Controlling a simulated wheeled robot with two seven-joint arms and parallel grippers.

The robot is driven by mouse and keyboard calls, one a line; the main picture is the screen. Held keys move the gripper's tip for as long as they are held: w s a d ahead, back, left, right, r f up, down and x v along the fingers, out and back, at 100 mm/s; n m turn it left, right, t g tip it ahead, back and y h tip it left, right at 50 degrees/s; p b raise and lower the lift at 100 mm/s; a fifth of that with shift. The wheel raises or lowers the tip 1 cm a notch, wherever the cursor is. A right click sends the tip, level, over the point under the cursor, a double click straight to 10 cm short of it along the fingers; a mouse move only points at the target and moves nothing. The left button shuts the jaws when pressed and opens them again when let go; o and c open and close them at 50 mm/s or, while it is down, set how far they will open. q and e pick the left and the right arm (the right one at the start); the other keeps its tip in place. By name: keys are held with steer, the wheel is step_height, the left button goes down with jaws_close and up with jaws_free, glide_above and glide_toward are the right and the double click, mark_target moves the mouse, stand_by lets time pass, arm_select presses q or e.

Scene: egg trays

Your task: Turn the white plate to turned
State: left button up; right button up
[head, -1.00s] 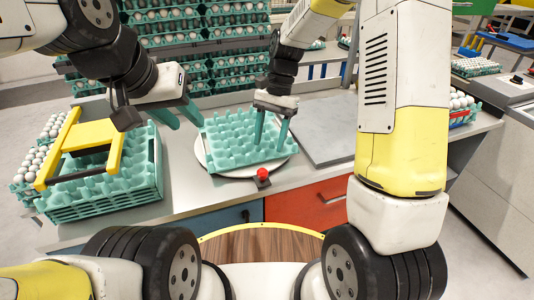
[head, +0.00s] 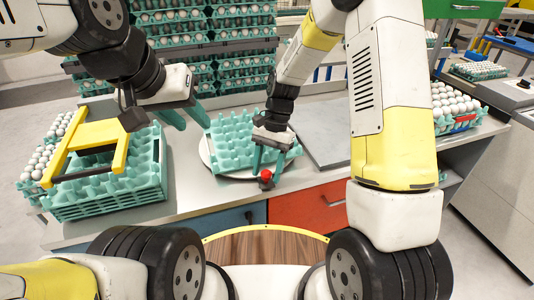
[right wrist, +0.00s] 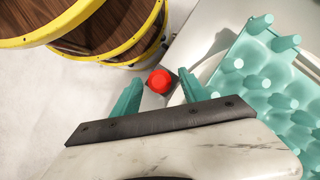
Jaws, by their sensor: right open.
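The white plate (head: 205,158) is a round disc on the grey table, mostly hidden under a teal egg tray (head: 232,133); its edge also shows in the right wrist view (right wrist: 208,68). The tray looks empty. A red button (head: 266,175) on a small dark base stands at the plate's front edge; it also shows in the right wrist view (right wrist: 160,81). My right gripper (head: 267,167) is open and empty, its teal fingers pointing down on either side of the button. My left gripper (head: 193,115) is open and empty, left of the tray.
A stack of teal trays (head: 110,190) with a yellow handled frame (head: 85,150) stands on the left. A grey slab (head: 320,145) lies right of the plate. Another egg tray (head: 455,108) is at far right.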

steer(key=shift+c, duration=0.3)
jaws_close()
stand_by(1.1)
